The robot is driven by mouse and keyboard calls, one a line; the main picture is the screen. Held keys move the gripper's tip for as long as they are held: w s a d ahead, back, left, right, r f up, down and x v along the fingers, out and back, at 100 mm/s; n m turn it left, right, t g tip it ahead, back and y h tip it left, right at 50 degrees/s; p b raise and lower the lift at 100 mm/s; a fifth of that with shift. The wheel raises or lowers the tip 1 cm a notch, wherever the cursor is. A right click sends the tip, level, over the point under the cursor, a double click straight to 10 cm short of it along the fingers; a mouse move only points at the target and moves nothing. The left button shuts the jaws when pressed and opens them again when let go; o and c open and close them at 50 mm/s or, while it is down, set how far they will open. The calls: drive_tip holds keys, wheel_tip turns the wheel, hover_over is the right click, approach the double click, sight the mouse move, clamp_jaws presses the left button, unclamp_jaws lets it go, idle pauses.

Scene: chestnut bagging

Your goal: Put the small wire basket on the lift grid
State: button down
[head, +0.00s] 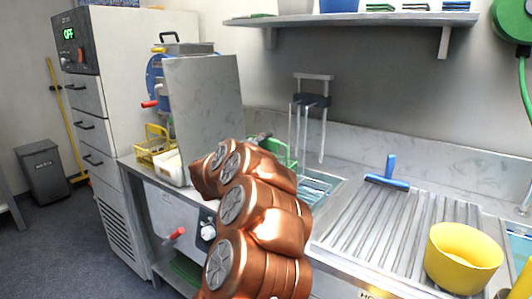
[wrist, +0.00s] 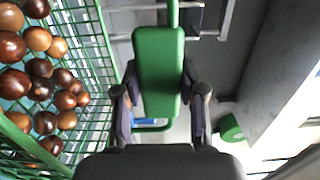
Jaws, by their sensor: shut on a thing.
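The small green wire basket (wrist: 108,62) fills the left of the wrist view, with several brown chestnuts (wrist: 40,90) in it. Its green handle (wrist: 158,70) stands between the fingertips of my gripper (wrist: 160,103), which is shut on it. In the head view only a bit of green (head: 284,153) shows behind my copper-coloured arm, which hides the gripper and most of the basket. A lift frame (head: 312,100) with thin upright rods stands at the wall, above a teal water basin (head: 317,187). I cannot make out the lift grid clearly.
A grey upright panel (head: 205,108) stands left of my arm. A yellow wire basket (head: 152,150) and a white container (head: 172,168) sit at the counter's left. Right of the basin, a ribbed drainboard (head: 375,232) holds a blue squeegee (head: 388,178) and a yellow bowl (head: 463,258).

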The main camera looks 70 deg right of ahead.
drive_tip(key=shift+f, duration=1.55)
drive_tip(key=c, duration=0.7)
unclamp_jaws()
drive_tip(key=shift+w+a, duration=0.35)
drive_tip(key=shift+a, duration=1.6)
drive_tip(key=shift+w+a, duration=0.3)
drive_tip(key=shift+a, duration=1.7)
drive_tip(key=shift+w+a, duration=0.35)
drive_tip(key=shift+a, duration=1.6)
drive_tip(key=shift+w, duration=0.1)
